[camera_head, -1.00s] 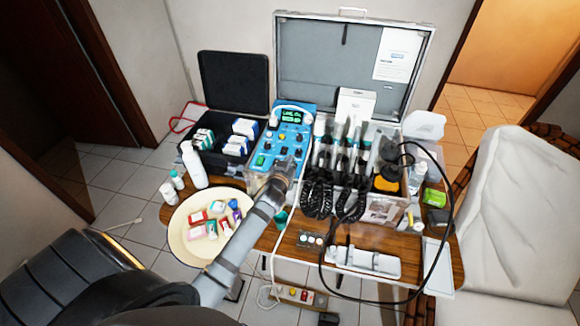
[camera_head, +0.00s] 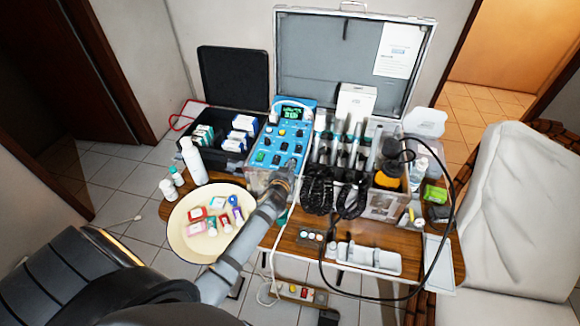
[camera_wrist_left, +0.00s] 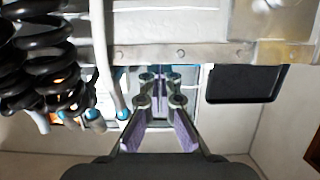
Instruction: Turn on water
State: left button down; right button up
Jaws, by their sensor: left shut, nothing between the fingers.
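The blue control panel (camera_head: 281,137) of the portable dental unit stands in the middle of the table, with a lit green display at its top and several dark switches and knobs below. I cannot read which control is for water. My left gripper (camera_head: 283,172) is at the panel's front lower edge, its tips partly hidden by its own wrist. In the left wrist view the two fingers (camera_wrist_left: 160,80) are close together and empty, in front of the unit's pale front. Whether they touch it I cannot tell. My right gripper is not in view.
Black coiled hoses (camera_head: 319,188) and handpieces stand right of the panel. A black case of boxes (camera_head: 220,147) is on the left. A round cream tray (camera_head: 188,246) with small boxes and a white bottle (camera_head: 193,162) are near my left arm. A white cable hangs in front.

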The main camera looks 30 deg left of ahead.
pick_arm(q)
jog(key=shift+r+p, duration=0.7)
jog(key=shift+r, duration=0.1)
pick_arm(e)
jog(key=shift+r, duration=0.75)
